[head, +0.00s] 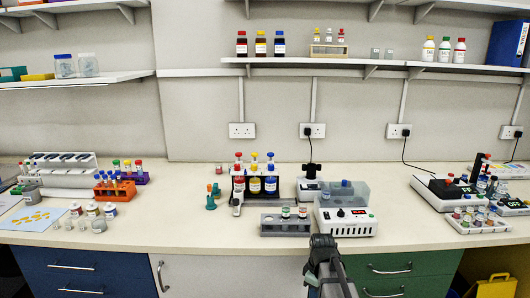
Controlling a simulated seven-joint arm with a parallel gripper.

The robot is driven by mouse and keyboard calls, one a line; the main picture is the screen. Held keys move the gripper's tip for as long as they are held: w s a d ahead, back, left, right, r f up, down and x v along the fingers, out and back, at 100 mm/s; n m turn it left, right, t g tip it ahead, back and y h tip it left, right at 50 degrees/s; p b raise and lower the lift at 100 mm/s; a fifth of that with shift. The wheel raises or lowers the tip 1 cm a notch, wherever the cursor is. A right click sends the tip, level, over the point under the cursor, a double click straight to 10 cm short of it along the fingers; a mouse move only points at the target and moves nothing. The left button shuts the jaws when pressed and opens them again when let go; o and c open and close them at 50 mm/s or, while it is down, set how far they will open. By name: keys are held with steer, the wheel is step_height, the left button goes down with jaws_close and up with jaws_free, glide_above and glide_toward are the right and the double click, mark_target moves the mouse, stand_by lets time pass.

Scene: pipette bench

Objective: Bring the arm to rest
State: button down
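My gripper (324,242) shows at the bottom centre of the head view, at the end of my arm, which comes up from the lower edge. It appears in front of the bench (200,234), over its front edge and the green drawer unit. It is seen from behind and small, so the fingers and anything between them cannot be made out. A grey rack (272,228) with small capped vials is just beyond it to the left. A white device with a red display (347,222) is just beyond it to the right.
A bottle stand (254,197) with pipettes is at centre. An orange tube rack (115,190) and a blue mat (30,219) lie left. White instruments (448,192) and a vial tray (478,222) are right.

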steer(key=s+f+m+g, duration=0.2)
steer(key=s+f+m, duration=0.1)
steer(key=s+f, duration=0.65)
steer(key=s+f+m+g, duration=0.1)
steer(key=s+f+m, duration=0.1)
steer(key=s+f, duration=0.8)
steer(key=s+f+m+g, duration=0.2)
steer(key=s+f+m, duration=0.1)
steer(key=s+f, duration=0.5)
steer(key=s+f+m+g, duration=0.1)
steer(key=s+f+m, duration=0.1)
steer(key=s+f, duration=0.6)
steer(key=s, duration=0.6)
steer(key=shift+d+m+g, duration=0.3)
steer(key=shift+m+g, duration=0.1)
